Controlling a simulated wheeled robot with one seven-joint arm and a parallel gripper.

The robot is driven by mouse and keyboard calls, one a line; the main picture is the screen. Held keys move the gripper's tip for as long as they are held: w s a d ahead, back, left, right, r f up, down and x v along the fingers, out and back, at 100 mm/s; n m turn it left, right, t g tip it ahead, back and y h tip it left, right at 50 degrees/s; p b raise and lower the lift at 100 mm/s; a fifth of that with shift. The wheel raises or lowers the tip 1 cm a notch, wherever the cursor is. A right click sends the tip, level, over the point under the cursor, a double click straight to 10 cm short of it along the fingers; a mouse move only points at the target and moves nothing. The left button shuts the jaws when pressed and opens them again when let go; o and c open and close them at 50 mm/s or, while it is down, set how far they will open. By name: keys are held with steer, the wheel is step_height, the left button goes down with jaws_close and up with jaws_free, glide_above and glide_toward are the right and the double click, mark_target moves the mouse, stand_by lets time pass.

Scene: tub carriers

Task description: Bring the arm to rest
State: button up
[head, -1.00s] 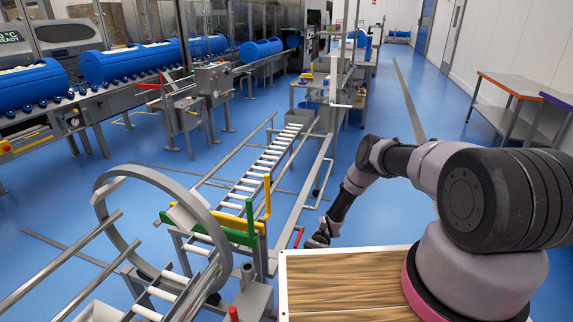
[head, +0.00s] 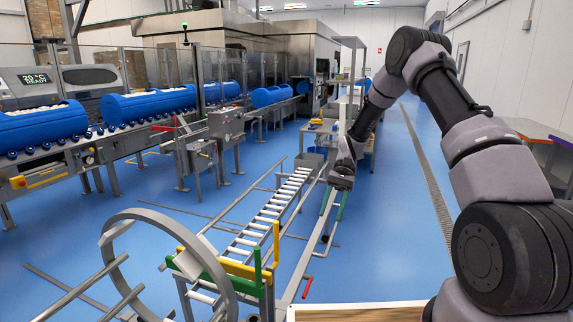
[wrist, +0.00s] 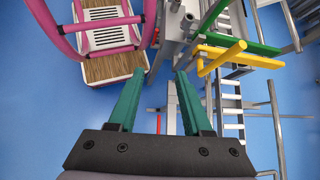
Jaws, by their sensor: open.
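My gripper (head: 334,206) hangs from my raised arm, to the right of the roller conveyor (head: 272,212) in the head view. Its two green fingers point down, apart and empty. In the wrist view the fingers (wrist: 157,82) stand wide apart with nothing between them. Grey metal framework and blue floor show below and beyond them. The arm bends up high at the right and comes down to the gripper.
A large metal ring (head: 172,225) stands at the conveyor's near end. Green and yellow bars (head: 237,268) are beside it; they also show in the wrist view (wrist: 226,55). Blue tubs (head: 150,103) lie on the line at left. The right aisle floor (head: 408,200) is clear.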

steer(key=s+d+r+t+h, duration=0.1)
steer(key=s+d+r+t, duration=0.1)
steer(key=r, duration=0.6)
steer(key=s+d+r+t, duration=0.2)
steer(key=r+t, duration=0.1)
steer(key=r, duration=0.5)
steer(key=s+d+r+t+h, duration=0.1)
steer(key=s+d+r+t, duration=0.1)
steer(key=r, duration=0.6)
steer(key=s+d+r+t, duration=0.2)
steer(key=s+r+t, duration=0.2)
steer(key=s, duration=0.4)
steer(key=s+d+r+t, duration=0.3)
steer(key=s+r+t, duration=0.1)
steer(key=s+r, duration=0.3)
steer(key=shift+s+m+t+h, duration=0.3)
steer(key=shift+s, duration=0.35)
steer(key=shift+a, duration=0.15)
